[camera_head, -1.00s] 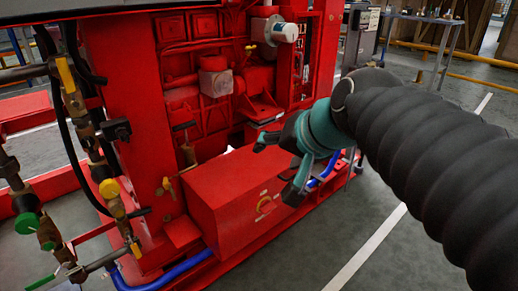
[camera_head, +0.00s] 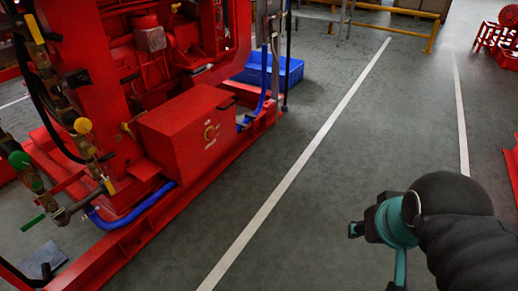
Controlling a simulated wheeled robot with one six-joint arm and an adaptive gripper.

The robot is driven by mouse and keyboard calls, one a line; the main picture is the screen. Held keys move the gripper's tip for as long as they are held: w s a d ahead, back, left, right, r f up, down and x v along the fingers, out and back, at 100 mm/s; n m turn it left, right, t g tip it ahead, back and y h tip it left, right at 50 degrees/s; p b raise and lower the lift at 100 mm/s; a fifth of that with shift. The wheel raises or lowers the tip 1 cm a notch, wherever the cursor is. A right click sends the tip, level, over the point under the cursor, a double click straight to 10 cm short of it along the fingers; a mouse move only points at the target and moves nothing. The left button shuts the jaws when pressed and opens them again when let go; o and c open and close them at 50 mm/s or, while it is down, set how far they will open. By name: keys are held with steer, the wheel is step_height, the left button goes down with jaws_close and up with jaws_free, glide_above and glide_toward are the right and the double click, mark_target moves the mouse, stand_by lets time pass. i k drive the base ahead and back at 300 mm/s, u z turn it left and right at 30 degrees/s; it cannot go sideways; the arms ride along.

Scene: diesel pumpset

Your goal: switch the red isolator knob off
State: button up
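A small red knob on a yellow ring (camera_head: 210,132), which looks like the isolator, sits on the front face of the red box (camera_head: 180,135) low on the pumpset. It is small here, so its exact turn position cannot be told. My gripper (camera_head: 376,256), teal with dark fingertips, is at the lower right over the grey floor. Its fingers are apart and nothing shows between them. It is well to the right of the knob and not touching anything.
The red pumpset frame (camera_head: 125,242) fills the left, with valves and a blue hose (camera_head: 135,208) low down. A blue crate (camera_head: 285,71) stands behind it. A yellow rail (camera_head: 378,20) is at the back. The floor between the pumpset and my gripper is open.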

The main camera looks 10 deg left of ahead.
mark_target(212, 134)
steer(key=u, duration=0.7)
steer(key=i, duration=0.55)
steer(key=u, duration=0.25)
